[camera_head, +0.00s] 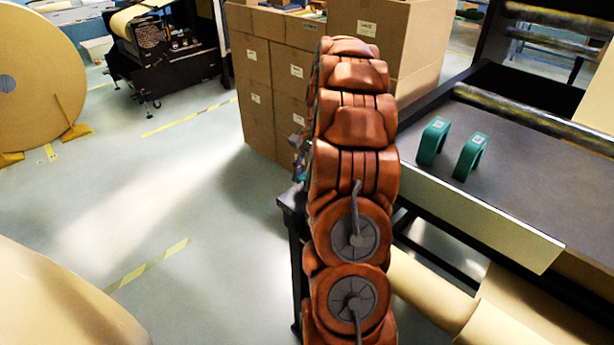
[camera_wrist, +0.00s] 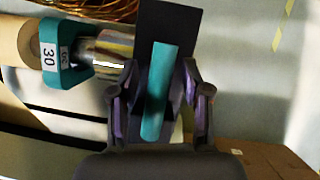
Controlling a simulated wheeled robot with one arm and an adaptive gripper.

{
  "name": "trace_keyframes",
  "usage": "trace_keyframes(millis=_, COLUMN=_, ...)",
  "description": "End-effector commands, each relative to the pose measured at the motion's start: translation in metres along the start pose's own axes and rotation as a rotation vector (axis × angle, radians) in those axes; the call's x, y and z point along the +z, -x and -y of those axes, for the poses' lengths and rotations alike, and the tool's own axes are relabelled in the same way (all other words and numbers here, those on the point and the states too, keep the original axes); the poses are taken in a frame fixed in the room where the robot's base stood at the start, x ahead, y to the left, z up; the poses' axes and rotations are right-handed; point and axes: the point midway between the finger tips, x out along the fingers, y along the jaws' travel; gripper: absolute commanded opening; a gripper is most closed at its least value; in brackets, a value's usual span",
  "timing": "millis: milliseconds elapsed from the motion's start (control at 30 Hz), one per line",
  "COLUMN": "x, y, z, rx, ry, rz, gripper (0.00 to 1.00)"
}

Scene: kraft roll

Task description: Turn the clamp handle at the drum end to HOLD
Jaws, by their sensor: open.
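The clamp handle (camera_wrist: 155,95) shows in the wrist view as a teal bar, nearly upright in the picture with its top leaning slightly right. A dark plate (camera_wrist: 168,28) lies behind it. My gripper (camera_wrist: 160,75) is open, with one finger on each side of the handle. I cannot tell whether either finger touches it. A shiny metal cylinder (camera_wrist: 112,48), perhaps the drum end, is just left of the plate. No HOLD mark can be read. In the head view my arm hides the handle and most of the gripper.
A teal collar marked 30 (camera_wrist: 66,58) sits left of the metal cylinder. In the head view, two teal blocks (camera_head: 432,142) (camera_head: 470,157) stand on the dark table (camera_head: 520,190) at right. Stacked cartons (camera_head: 375,40) stand behind my arm. The floor at left is largely clear.

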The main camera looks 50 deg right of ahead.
Motion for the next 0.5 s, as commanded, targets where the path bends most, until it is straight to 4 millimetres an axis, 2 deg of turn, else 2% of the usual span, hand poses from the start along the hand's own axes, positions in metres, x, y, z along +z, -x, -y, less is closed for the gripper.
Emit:
trace_keyframes(millis=167, x=0.000, y=0.008, z=0.000, rx=-0.001, ry=0.000, rz=0.000, gripper=0.48)
trace_keyframes(millis=500, x=-0.001, y=0.049, z=0.001, rx=-0.002, ry=0.001, rz=-0.005, gripper=0.48)
